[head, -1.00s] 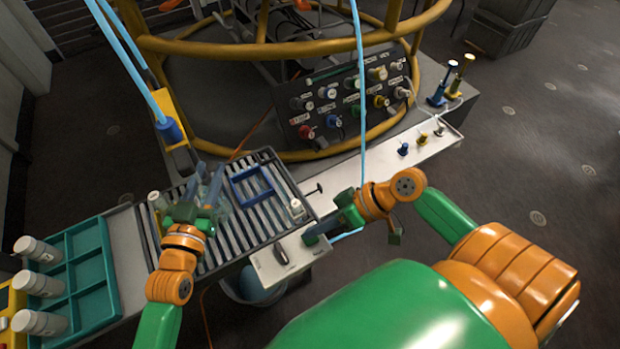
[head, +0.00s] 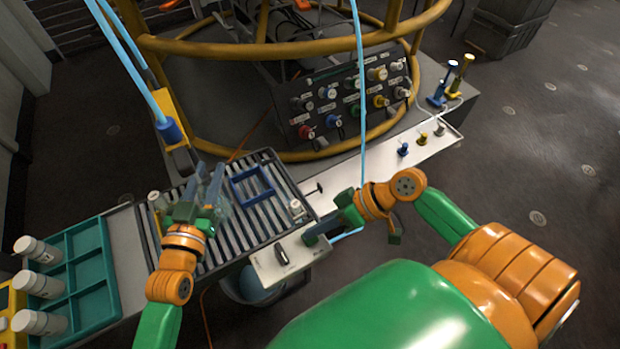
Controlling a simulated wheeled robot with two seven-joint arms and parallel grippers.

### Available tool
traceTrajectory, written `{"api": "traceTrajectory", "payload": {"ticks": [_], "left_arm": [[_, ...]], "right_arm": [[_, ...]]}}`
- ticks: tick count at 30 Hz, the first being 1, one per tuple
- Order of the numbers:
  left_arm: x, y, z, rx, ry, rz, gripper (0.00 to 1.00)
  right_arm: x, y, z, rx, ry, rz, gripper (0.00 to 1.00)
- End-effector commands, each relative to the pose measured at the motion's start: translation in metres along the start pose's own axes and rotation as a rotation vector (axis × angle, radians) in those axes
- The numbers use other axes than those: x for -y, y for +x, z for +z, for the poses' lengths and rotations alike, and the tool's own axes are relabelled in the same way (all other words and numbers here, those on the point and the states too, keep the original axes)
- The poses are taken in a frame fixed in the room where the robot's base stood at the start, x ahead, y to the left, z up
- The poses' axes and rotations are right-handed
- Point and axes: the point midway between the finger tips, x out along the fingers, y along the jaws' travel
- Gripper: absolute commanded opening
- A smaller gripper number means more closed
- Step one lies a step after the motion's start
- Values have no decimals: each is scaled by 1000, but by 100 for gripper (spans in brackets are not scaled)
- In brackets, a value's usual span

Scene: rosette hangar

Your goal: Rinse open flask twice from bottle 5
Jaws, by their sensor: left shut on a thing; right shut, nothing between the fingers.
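My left gripper (head: 204,184) is over the left part of the slatted rack (head: 262,225). It is shut on a clear glass thing (head: 224,208) that looks like the flask; its mouth and contents are hard to make out. A small white-capped bottle (head: 296,208) stands on the rack's right side.
An empty blue square frame (head: 252,187) lies on the rack. A teal compartment tray (head: 88,240) is at left. A bucket (head: 245,285) stands below the bench. A light blue hose (head: 361,100) hangs near my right wrist. A knob panel (head: 350,98) is behind.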

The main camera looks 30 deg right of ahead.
Motion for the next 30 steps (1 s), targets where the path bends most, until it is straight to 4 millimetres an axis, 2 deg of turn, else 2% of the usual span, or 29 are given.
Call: {"api": "traceTrajectory", "payload": {"ticks": [30], "left_arm": [[0,0,0,-1,0,0,0]], "right_arm": [[-5,8,6,0,0,0,0]]}}
